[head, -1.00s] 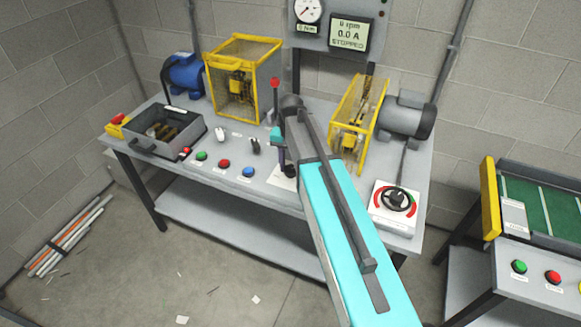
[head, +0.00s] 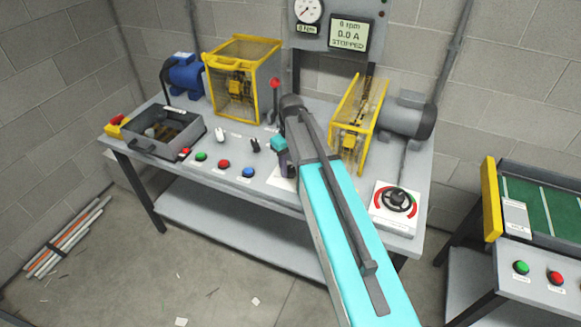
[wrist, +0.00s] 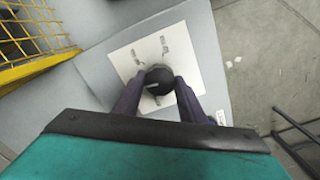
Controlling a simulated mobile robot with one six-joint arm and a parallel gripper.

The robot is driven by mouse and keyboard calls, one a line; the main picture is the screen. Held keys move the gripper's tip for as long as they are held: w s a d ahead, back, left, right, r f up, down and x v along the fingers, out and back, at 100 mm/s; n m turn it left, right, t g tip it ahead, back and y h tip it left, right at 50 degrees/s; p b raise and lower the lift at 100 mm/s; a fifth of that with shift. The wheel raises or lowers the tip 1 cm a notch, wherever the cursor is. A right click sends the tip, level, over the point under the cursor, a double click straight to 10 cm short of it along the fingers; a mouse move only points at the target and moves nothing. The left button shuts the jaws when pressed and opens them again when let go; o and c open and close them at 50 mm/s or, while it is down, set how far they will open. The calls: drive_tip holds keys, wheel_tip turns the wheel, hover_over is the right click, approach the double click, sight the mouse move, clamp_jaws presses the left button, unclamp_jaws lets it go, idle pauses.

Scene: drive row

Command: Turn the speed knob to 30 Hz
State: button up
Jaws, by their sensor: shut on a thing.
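The speed knob (wrist: 159,75) is a round black knob with a small pale mark, in the middle of a white dial plate (wrist: 122,57) in the wrist view. Small dark markings stand on the plate, too blurred to read. My gripper (wrist: 158,83) has its two dark purple fingers on either side of the knob and is shut on it. In the head view my arm hides the knob, and only a bit of the white plate shows beside the fingers. The display (head: 350,34) reads 0 rpm, 0.0 A, STOPPED.
A red-topped lever (head: 274,88) and a yellow-framed guard (head: 357,108) stand close to my arm. Green, red and blue buttons (head: 248,172) line the bench front. A black rotary switch (head: 397,199) sits at the bench's right. A second bench with green belt (head: 526,205) stands farther right.

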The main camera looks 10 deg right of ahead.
sight(291, 169)
drive_tip(key=shift+w+n, duration=0.1)
drive_tip(key=shift+n, duration=0.8)
drive_tip(key=shift+r, duration=0.1)
drive_tip(key=o, duration=1.1)
drive_tip(key=shift+c, duration=0.2)
drive_tip(key=shift+r, duration=0.1)
wheel_tip(291, 169, up, 14)
drive_tip(key=b, duration=0.3)
drive_tip(key=shift+f, duration=0.25)
drive_tip(key=shift+f, duration=0.1)
